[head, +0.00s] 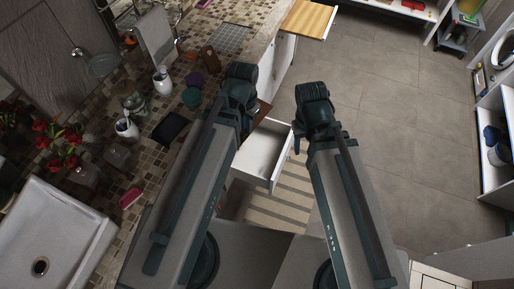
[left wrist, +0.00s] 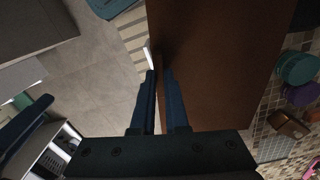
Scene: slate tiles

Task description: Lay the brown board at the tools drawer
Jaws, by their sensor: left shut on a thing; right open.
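The brown board (left wrist: 215,60) fills much of the left wrist view, with its edge between the fingers of my left gripper (left wrist: 160,103). In the head view, only a small brown part of the board (head: 262,110) shows beside my left gripper (head: 250,106), above the counter's edge; my arm hides the rest. An open white drawer (head: 263,153) stands out below the board, between my two arms. Its inside looks pale and empty where visible; no label shows. My right gripper (head: 299,139) is open and empty, just right of the drawer.
Another pulled-out drawer (head: 307,18) with a wooden surface is at the top. The tiled floor (head: 400,120) on the right is clear.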

